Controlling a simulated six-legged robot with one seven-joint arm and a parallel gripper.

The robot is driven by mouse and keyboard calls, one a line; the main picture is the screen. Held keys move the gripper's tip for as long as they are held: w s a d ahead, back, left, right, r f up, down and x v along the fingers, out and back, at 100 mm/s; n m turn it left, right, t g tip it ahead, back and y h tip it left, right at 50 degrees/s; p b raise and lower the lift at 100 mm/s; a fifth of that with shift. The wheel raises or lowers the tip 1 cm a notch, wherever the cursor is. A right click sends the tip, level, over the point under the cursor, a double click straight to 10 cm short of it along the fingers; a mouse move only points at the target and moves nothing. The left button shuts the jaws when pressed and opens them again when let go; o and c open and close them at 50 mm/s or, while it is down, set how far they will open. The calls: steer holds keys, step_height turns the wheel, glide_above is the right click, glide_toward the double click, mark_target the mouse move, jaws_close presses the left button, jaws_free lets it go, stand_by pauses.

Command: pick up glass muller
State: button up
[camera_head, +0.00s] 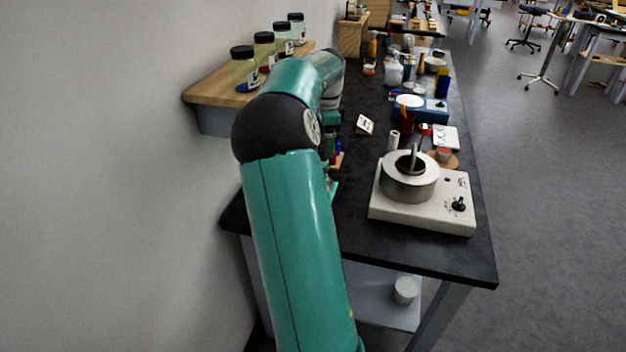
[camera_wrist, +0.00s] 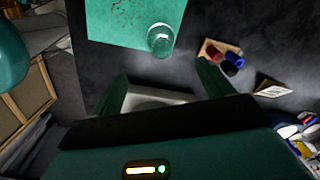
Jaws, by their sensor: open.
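The glass muller (camera_wrist: 160,39), a clear round glass piece, stands near the corner of a green slab (camera_wrist: 112,20) in the wrist view. My gripper (camera_wrist: 162,75) is open and empty, its two fingers spread below the muller in that picture, with the muller beyond the fingertips. In the head view my arm hides the muller and most of the gripper; only a sliver of the green slab (camera_head: 333,189) shows beside the arm.
A small wooden block with red and blue items (camera_wrist: 224,58) and a white card (camera_wrist: 273,90) lie right of the muller. A wooden shelf (camera_head: 212,92) holds several jars at the wall.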

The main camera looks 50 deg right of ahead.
step_height(320, 180, down, 8)
steer(key=shift+s+d+r, duration=0.1)
steer(key=shift+s+d, duration=0.05)
steer(key=f, duration=0.5)
steer(key=shift+w+f, duration=0.35)
steer(key=shift+w, duration=0.05)
steer(key=shift+c, duration=0.5)
steer(key=c, duration=1.2)
steer(key=shift+c, duration=0.2)
steer(key=shift+r, duration=0.15)
